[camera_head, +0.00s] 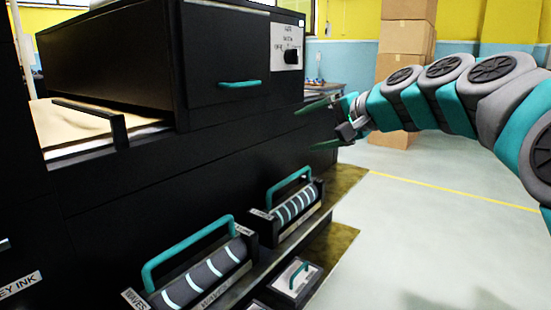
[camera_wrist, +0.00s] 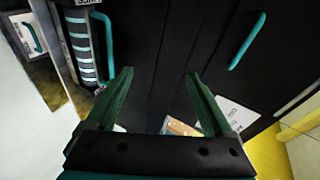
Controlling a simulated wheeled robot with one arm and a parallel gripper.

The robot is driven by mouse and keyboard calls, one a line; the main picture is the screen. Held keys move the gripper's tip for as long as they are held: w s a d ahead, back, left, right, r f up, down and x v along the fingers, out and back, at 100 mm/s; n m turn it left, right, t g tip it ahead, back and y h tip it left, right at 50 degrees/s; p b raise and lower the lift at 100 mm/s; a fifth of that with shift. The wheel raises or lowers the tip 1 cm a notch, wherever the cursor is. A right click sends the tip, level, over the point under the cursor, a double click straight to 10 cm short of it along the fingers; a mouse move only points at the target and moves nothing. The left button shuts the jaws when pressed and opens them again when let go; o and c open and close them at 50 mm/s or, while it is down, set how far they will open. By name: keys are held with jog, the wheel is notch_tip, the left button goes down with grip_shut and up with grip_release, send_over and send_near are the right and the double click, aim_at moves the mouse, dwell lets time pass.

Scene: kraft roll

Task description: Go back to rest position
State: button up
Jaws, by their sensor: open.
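My gripper (camera_head: 331,122) is at the end of my arm, right of the black machine (camera_head: 150,205) in the head view. Its two green fingers are spread apart. In the wrist view my gripper (camera_wrist: 160,88) is open, with nothing between the fingertips and the machine's black front beyond them. It is apart from the teal drawer handle (camera_head: 240,84), which also shows in the wrist view (camera_wrist: 247,41). No object is held.
Two striped rollers with teal handles, one nearer (camera_head: 205,275) and one farther (camera_head: 296,205), sit on the machine's lower shelf. A small plate with a handle (camera_head: 296,277) lies below. Stacked cardboard boxes (camera_head: 406,45) stand behind my arm. The floor at right (camera_head: 420,225) is clear.

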jog(key=s+a+f+n+g+h, duration=0.1)
jog(key=s+f+n+g+h, duration=0.15)
jog(key=s+f, duration=0.8)
jog(key=s+a+f+n+g+h, duration=0.2)
jog(key=s+f+g, duration=0.2)
jog(key=s+f, duration=0.6)
jog(key=s+d+f+n+g+h, duration=0.1)
jog(key=s+d+f, duration=0.4)
jog(key=s, duration=0.5)
jog(key=s+d+f+n+g+h, duration=0.2)
jog(key=s+d+f+g+h, duration=0.1)
jog(key=s+f, duration=0.6)
jog(key=shift+s+d+f+g, duration=0.35)
jog(key=shift+s+d+g, duration=0.25)
jog(key=shift+d, duration=0.45)
